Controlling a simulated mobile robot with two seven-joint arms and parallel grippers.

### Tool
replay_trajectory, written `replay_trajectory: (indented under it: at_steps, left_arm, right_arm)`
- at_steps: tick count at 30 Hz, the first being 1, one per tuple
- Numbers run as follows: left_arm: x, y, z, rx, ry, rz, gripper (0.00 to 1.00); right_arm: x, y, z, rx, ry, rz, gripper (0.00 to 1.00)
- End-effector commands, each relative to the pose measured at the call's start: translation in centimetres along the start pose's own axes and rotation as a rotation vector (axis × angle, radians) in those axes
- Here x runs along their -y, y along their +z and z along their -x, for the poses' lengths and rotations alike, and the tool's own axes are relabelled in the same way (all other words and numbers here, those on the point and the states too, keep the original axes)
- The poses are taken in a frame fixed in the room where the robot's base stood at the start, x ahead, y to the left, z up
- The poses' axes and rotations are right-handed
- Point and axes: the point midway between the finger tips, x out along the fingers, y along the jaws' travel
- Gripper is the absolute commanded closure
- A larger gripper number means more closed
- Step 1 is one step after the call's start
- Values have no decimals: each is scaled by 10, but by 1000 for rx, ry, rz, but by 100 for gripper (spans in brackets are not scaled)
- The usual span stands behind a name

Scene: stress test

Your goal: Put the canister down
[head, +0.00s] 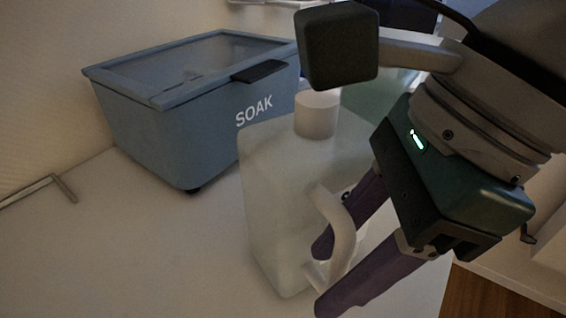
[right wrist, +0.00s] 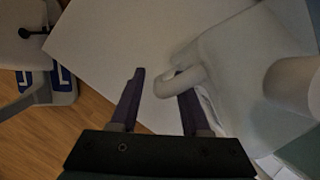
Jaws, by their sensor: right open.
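The canister (head: 280,200) is a pale translucent jug with a white cap and a looped side handle. It stands upright on the white table in the head view. It also shows at the right of the right wrist view (right wrist: 235,65). My right gripper (head: 322,278) is open at the handle, with its purple fingers on either side of the handle's bar. One finger passes behind the bar at the loop, the other is in front. In the right wrist view, my right gripper (right wrist: 161,75) has the handle close to its right finger; contact is unclear. My left gripper is out of view.
A blue lidded bin marked SOAK (head: 190,110) stands behind and left of the canister. A metal hex-key-like rod (head: 40,187) lies at the left. The table (head: 110,250) is clear at front left. Its edge and a wooden floor (right wrist: 110,145) are near my right gripper.

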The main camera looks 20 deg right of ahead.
Motion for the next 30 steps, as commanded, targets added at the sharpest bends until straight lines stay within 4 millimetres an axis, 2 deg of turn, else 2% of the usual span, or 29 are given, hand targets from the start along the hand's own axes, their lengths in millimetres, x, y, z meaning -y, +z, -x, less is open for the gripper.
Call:
replay_trajectory:
  at_steps: [5, 8, 15, 19, 24, 30]
  left_arm:
    - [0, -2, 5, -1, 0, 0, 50]
    - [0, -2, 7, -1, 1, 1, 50]
    - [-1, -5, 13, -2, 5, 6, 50]
    - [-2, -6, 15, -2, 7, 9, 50]
    - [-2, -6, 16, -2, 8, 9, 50]
    - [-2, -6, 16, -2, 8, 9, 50]
  right_arm:
    - [1, 2, 9, 1, -2, 0, 53]
    - [2, 2, 27, 0, -6, 2, 53]
    - [2, 2, 83, 0, -7, 2, 53]
    - [1, 2, 106, 1, -6, 1, 53]
    - [0, 1, 121, 0, -2, 0, 53]
    - [0, 1, 123, 0, 0, 0, 53]
